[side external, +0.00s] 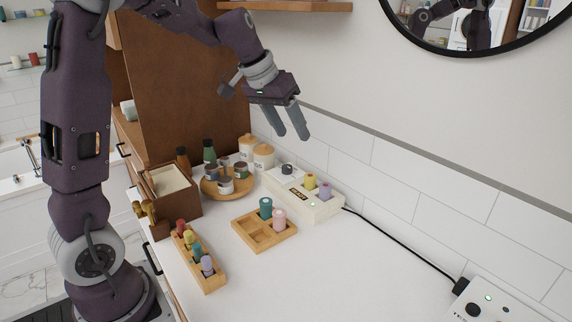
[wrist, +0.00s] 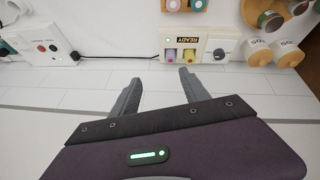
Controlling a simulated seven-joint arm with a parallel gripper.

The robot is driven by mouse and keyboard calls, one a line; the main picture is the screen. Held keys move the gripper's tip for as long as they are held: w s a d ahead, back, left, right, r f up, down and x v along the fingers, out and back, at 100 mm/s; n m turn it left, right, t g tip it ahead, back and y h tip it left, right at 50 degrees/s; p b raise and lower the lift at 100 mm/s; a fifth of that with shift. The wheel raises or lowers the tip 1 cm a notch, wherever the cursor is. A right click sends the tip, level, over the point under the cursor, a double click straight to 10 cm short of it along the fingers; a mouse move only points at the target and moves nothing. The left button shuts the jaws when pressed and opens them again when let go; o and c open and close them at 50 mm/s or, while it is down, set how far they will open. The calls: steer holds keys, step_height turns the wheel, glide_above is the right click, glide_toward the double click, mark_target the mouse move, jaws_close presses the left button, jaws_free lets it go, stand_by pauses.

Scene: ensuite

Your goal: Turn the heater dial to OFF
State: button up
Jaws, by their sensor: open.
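A long white heater box (side external: 304,196) with a READY label stands on the counter against the tiled wall. A dark grey dial (side external: 288,169) sits on a white plate at its far end. In the wrist view the box (wrist: 175,64) and its dial (wrist: 219,54) show near the top; the dial's setting is too small to read. A yellow roll (side external: 310,182) and a lilac roll (side external: 325,190) stand on the box. My gripper (side external: 292,135) is open and empty, raised above the box and apart from it; its fingers also show in the wrist view (wrist: 160,78).
A wooden tray (side external: 248,237) with teal and pink rolls lies in front of the box. A round tray of jars (side external: 212,188) and lidded canisters (side external: 264,156) stand near the dial end. A black cable (side external: 400,238) runs to a white socket unit (side external: 500,302). The right counter is mostly clear.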

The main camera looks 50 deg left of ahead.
steer(key=w+a+f, duration=0.5)
steer(key=a, duration=0.2)
steer(key=y, duration=0.2)
glide_toward(287, 166)
steer(key=shift+g, duration=0.4)
steer(key=x, duration=0.8)
steer(key=shift+w+f, duration=0.1)
steer(key=shift+w, duration=0.35)
jaws_close()
steer(key=shift+n, duration=0.4)
